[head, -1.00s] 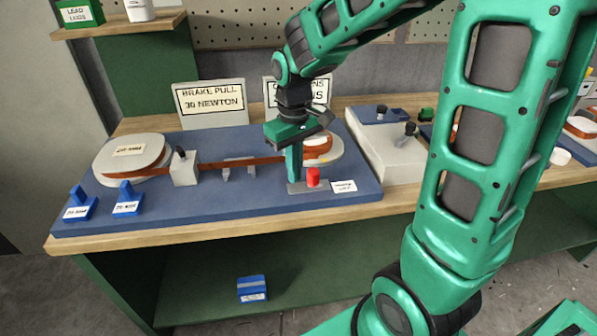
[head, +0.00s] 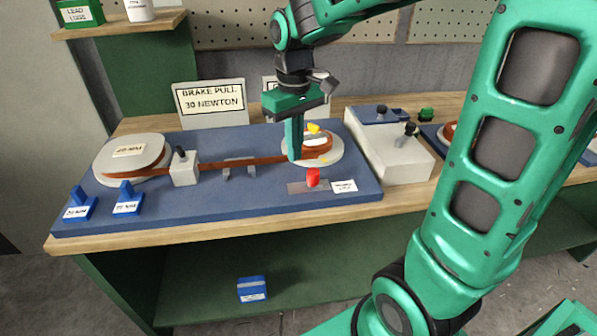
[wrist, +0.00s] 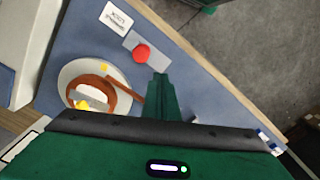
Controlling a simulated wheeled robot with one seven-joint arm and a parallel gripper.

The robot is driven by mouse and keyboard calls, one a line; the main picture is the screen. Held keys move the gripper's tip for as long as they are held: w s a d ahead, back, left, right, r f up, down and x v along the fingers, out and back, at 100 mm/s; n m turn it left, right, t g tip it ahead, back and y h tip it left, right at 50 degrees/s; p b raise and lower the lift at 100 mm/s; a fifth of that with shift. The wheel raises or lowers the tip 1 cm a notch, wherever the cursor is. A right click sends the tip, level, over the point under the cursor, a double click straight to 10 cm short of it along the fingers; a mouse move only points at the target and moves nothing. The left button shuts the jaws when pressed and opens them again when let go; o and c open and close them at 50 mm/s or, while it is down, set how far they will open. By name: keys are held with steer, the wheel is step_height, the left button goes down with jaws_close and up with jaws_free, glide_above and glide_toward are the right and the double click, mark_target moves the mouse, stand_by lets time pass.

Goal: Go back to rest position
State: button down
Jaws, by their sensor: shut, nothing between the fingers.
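My gripper (head: 296,155) is shut and empty. In the head view its fingers point down over the blue board (head: 250,207), in front of the right spool (head: 330,155) and just behind the red knob (head: 312,177). The wrist view shows the shut fingers (wrist: 160,85) close beside the red knob (wrist: 141,53), with the spool (wrist: 97,90) to their left. Whether the fingertips touch anything cannot be told. The arm bends down from the upper right of the head view.
A brown band (head: 225,165) runs from the left spool (head: 130,155) past a white block (head: 184,170). Blue tabs (head: 127,205) stand at front left. A sign (head: 210,103) stands behind. A white box (head: 392,150) is to the right. Air above the board's left half is free.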

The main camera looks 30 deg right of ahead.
steer(key=shift+r, duration=0.1)
stand_by(0.4)
steer(key=s+d+f+m, duration=0.1)
steer(key=s+d+m, duration=0.3)
steer(key=s, duration=0.7)
steer(key=s+d+f+m, duration=0.2)
steer(key=s+d+m, duration=0.2)
steer(key=s+d, duration=0.5)
steer(key=shift+s+d+f+m, duration=0.15)
steer(key=shift+s+d+m, duration=0.2)
steer(key=shift+s, duration=0.75)
steer(key=shift+a, duration=0.1)
steer(key=shift+w+f, duration=0.25)
steer(key=shift+w, duration=0.4)
